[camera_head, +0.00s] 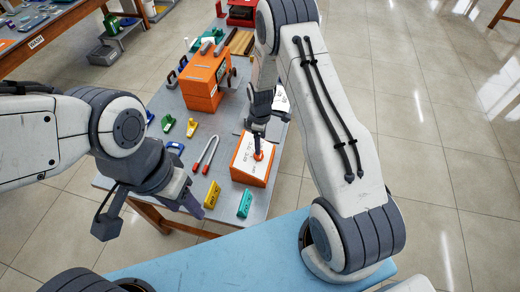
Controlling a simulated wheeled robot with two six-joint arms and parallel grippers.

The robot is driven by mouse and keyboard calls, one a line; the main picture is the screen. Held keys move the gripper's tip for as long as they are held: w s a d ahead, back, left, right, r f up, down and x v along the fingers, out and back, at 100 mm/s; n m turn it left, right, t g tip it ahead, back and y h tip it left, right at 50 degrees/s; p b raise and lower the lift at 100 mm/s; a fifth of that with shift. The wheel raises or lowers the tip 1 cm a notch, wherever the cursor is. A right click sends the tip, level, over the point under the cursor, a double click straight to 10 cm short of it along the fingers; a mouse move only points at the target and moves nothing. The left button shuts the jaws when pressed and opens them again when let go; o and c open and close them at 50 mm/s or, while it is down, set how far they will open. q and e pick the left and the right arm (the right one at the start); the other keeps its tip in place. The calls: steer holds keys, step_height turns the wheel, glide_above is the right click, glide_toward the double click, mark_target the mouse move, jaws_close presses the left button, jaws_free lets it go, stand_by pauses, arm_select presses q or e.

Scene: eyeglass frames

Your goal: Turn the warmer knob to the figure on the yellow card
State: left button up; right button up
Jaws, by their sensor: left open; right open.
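The warmer (241,171) is an orange box with a white sloped top panel, near the table's front right. Its red knob (258,156) is on the panel. Small dark marks on the panel are too small to read. My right gripper (258,147) points down at the knob, its open fingertips at or just above it; I cannot tell whether they touch. The yellow card (212,194) stands at the front edge, left of the warmer; its figure is too small to read. My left gripper (150,218) is open and empty, left of the cards, near the table's front edge.
A teal card (244,204) stands right of the yellow one. Red-handled tongs (206,153) and small green (168,123) and yellow (192,127) pieces lie left of the warmer. A larger orange box (203,82) stands behind. A blue surface (190,262) is in front.

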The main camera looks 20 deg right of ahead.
steer(key=shift+f+p, duration=1.05)
steer(key=shift+f, duration=2.5)
steer(key=c, duration=1.3)
